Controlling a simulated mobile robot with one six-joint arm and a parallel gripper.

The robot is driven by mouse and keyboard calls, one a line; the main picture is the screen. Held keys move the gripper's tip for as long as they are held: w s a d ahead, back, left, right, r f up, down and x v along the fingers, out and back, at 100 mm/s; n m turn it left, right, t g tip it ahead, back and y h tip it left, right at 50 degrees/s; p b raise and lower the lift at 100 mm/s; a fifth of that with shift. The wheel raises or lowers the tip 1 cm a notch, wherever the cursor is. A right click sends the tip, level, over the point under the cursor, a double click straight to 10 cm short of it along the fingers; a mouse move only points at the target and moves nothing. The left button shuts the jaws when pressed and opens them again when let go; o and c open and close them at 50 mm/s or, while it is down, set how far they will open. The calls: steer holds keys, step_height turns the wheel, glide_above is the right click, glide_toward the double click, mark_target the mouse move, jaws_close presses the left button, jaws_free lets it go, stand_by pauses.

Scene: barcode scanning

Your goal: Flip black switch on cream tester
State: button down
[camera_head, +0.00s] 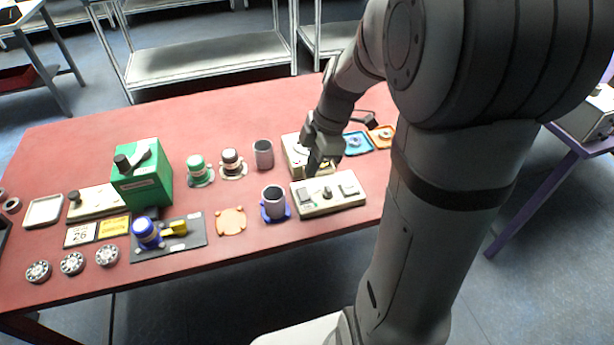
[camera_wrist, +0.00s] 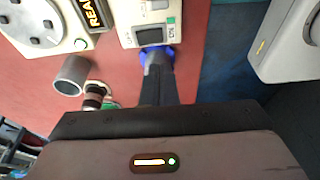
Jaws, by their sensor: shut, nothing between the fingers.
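A long cream tester box (camera_head: 338,203) lies near the front right of the red table. I cannot tell the switch's position. In the wrist view, the cream tester (camera_wrist: 128,34) is at the top, cut off by the edge, with a dark rectangle (camera_wrist: 150,36) at its near end. My gripper (camera_head: 315,168) is shut and empty, pointing down above and behind the tester. Its fingers (camera_wrist: 158,68) end close to the dark rectangle in the wrist view; contact is unclear.
A second cream device (camera_head: 291,150) with a round plate stands behind my gripper. A grey cup (camera_head: 273,198) on a blue base stands just left of the tester, another grey cup (camera_head: 263,153) farther back. A green box (camera_head: 143,185) and several small parts fill the left side.

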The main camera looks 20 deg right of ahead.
step_height(320, 180, up, 6)
glide_above(303, 190)
steer(key=s+d, duration=0.3)
steer(key=d, duration=0.1)
steer(key=shift+w+a+r, duration=0.2)
steer(key=shift+a, duration=0.05)
steer(key=shift+w+d+t+p, duration=0.2)
steer(key=shift+w+t+p, duration=0.1)
steer(key=shift+w+p, duration=0.3)
steer(key=x, duration=1.2)
steer(key=shift+w+d+f, duration=0.1)
steer(key=shift+d+f, duration=0.15)
steer(key=shift+d, duration=0.05)
steer(key=shift+w+f, duration=0.15)
steer(key=shift+f, duration=0.55)
